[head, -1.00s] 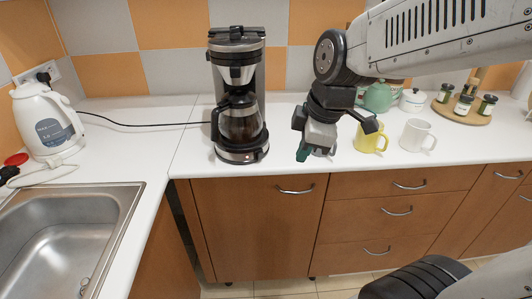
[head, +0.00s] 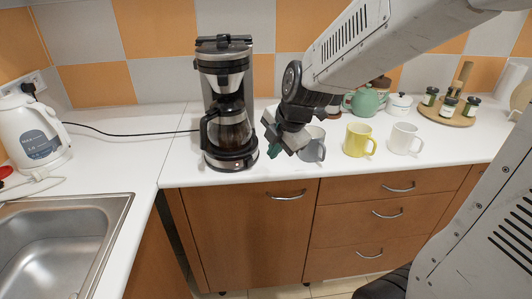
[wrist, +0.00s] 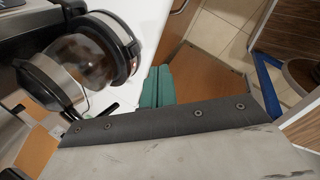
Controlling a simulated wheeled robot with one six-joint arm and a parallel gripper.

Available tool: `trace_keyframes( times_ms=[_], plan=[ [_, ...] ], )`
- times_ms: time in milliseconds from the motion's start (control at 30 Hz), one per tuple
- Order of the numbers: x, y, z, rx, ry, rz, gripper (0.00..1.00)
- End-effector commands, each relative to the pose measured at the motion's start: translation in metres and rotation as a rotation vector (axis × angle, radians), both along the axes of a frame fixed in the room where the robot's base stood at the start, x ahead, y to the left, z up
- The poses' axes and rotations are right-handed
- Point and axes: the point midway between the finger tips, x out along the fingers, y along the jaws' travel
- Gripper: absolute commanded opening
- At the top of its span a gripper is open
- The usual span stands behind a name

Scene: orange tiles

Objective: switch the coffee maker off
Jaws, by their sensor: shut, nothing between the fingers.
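The black and silver coffee maker (head: 227,82) stands upright on the white counter, left of centre in the head view. Its glass carafe (head: 232,130) holds dark liquid and sits on the base. A small light spot, perhaps the switch, shows on the front of the base (head: 237,165), too small to read. My gripper (head: 274,150) is just right of the base, apart from it in the picture, with its green fingertips together and empty. The wrist view shows the fingertips (wrist: 157,87) closed beside the carafe (wrist: 88,62); the switch cannot be made out there.
A grey mug (head: 313,146) stands right behind my gripper, partly hidden. A yellow mug (head: 358,140), a white mug (head: 404,139) and a green teapot (head: 366,101) are farther right. A white kettle (head: 33,132) and a sink (head: 62,235) are at left. Counter left of the coffee maker is mostly clear.

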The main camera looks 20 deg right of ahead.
Motion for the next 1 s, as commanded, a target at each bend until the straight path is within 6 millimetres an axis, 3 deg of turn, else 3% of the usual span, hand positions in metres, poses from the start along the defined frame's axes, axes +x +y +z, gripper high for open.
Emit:
trace_keyframes(
  times_ms=[467, 700, 1000],
  plan=[
    [0.036, 0.011, -0.084, 0.000, 0.006, -0.001, 0.00],
    [0.067, 0.019, -0.076, 0.000, 0.001, 0.000, 0.00],
    [0.073, 0.021, -0.075, 0.001, 0.002, -0.001, 0.00]
  ],
)
